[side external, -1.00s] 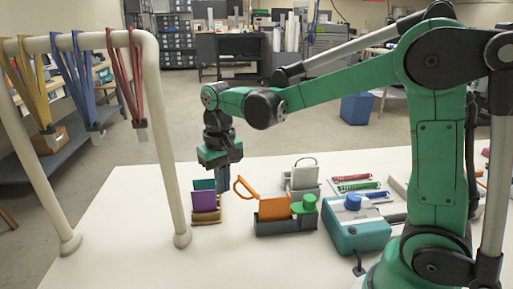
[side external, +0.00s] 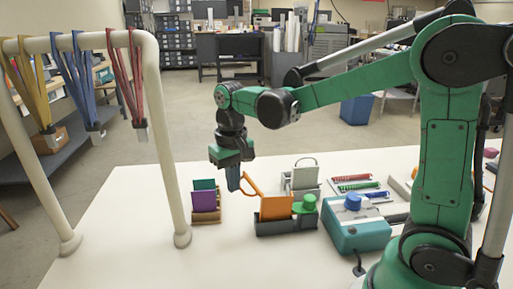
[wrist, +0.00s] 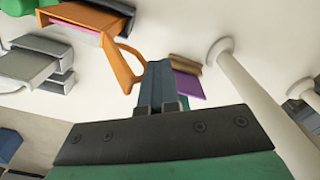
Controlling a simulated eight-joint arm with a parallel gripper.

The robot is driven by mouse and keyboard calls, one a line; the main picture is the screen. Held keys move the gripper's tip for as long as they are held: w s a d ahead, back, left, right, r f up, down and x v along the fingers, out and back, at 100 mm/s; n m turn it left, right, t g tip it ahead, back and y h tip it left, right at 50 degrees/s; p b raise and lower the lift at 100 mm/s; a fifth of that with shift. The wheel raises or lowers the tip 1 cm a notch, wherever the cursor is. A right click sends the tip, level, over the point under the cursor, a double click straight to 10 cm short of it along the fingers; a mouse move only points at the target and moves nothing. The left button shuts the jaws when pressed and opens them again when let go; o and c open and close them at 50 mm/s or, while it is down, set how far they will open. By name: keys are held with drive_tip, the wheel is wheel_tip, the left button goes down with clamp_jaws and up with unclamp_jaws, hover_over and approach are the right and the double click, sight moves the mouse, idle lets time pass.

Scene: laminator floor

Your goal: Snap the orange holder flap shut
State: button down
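The orange holder has an upright orange panel (side external: 276,207) in a dark grey base (side external: 285,228), with a green round-topped piece (side external: 305,204) at its right. Its orange loop-shaped flap (side external: 250,186) stands out open, tilted up to the left. In the wrist view the flap (wrist: 122,70) lies just left of my fingers. My gripper (side external: 233,184) points down just left of the flap loop, its fingers side by side with nothing seen between them. I cannot tell whether they touch the flap.
A holder with purple and green panels (side external: 205,200) stands close on the left. A grey holder (side external: 303,179) is behind, and a teal box with a blue knob (side external: 357,232) is at right. A cream rack post (side external: 167,140) rises at left. The front table is clear.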

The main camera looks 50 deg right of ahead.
drive_tip(key=shift+s+d, duration=2.4)
drive_tip(key=shift+s, duration=0.05)
wheel_tip(320, 180, up, 7)
drive_tip(key=w, duration=0.1)
drive_tip(key=shift+a, duration=0.45)
drive_tip(key=s+a+f+n+t, duration=0.2)
drive_tip(key=a+f+n+t, duration=0.1)
drive_tip(key=a+f+t, duration=0.2)
drive_tip(key=shift+s+a+t, duration=0.25)
drive_tip(key=shift+s+t, duration=0.15)
drive_tip(key=shift+t, duration=0.6)
drive_tip(key=shift+r, duration=0.1)
